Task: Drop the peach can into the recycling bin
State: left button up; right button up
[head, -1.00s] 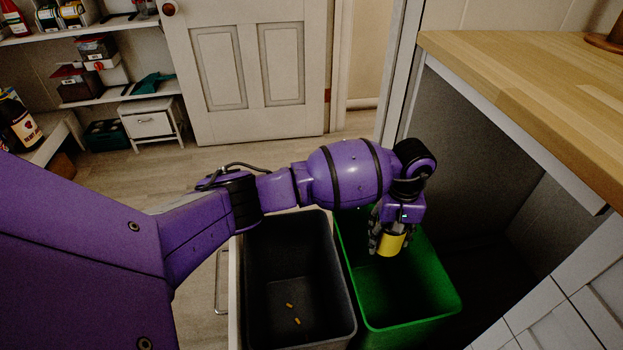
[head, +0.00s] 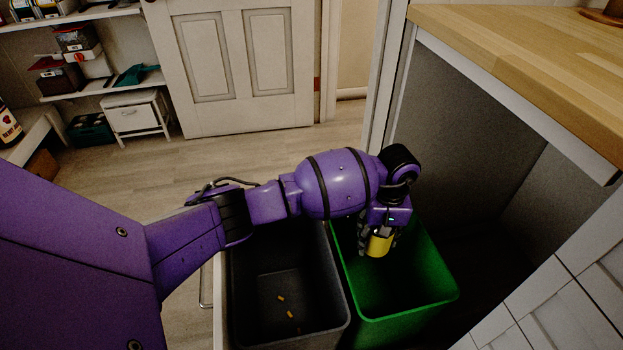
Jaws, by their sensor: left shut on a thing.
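The peach can (head: 379,246) is a small yellow cylinder. My left gripper (head: 378,236) is shut on it, pointing down, and holds it over the back left part of the green bin's opening. The green bin (head: 407,315), the likely recycling bin, is open at the top, and its visible inside looks empty. My purple left arm reaches in from the left, above the bins. My fingers are partly hidden by the wrist and the can. My right gripper is not in view.
A dark grey bin (head: 340,330) stands left of the green one, with a few small orange-yellow bits inside. A wooden counter (head: 520,50) juts out at upper right, with a dark recess below. A white door (head: 245,70) and shelves stand behind. The floor between is clear.

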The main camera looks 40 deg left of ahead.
pick_arm(q)
jog(key=o, duration=1.2)
jog(key=shift+w+r, duration=0.1)
jog(key=shift+r, duration=0.05)
jog(key=shift+r, duration=0.15)
notch_tip(320, 180, up, 12)
jog(key=shift+f, duration=0.2)
